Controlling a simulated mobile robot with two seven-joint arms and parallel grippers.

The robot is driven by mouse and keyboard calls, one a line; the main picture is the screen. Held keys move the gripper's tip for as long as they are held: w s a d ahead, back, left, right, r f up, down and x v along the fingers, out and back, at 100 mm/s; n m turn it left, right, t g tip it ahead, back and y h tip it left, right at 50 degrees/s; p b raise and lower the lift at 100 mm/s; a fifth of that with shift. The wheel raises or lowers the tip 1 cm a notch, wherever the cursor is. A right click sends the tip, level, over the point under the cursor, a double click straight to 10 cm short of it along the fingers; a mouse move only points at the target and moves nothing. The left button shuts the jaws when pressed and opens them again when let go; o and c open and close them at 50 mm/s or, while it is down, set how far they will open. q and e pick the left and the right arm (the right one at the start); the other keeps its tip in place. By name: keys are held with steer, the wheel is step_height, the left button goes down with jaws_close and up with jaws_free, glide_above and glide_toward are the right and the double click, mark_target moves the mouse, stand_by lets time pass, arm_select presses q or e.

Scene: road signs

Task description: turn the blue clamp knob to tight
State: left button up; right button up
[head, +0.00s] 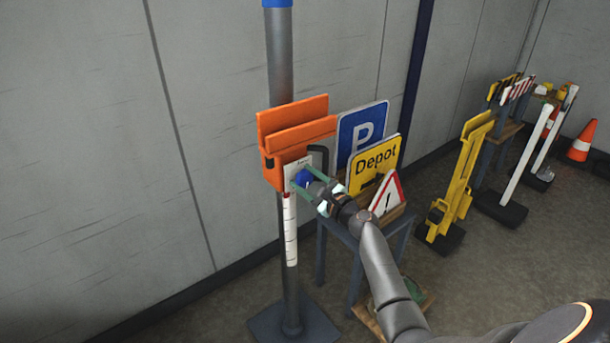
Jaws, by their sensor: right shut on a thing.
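The blue clamp knob (302,178) sits on a white plate at the front of the orange clamp box (274,176), which is fixed on the grey post (281,75). My right gripper (306,182) reaches in from the lower right and is shut on the blue knob, with one finger on each side of it. The fingers and wrist hide part of the knob. Writing on the white plate (292,164) is too small to read. My left gripper is not in view.
Behind my right arm, a small table (322,232) holds a blue P sign (361,131), a yellow Depot sign (378,162) and a warning triangle (386,194). Yellow folded barriers (462,180) and a traffic cone (581,142) stand further right. The floor at lower left is clear.

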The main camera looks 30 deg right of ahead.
steer(key=shift+m, duration=0.6)
steer(key=shift+p, duration=0.3)
steer(key=o, duration=1.4)
steer(key=shift+c, duration=0.2)
steer(key=shift+s, duration=0.15)
steer(key=s+d, duration=0.1)
steer(key=s, duration=1.1)
steer(key=shift+s, duration=0.15)
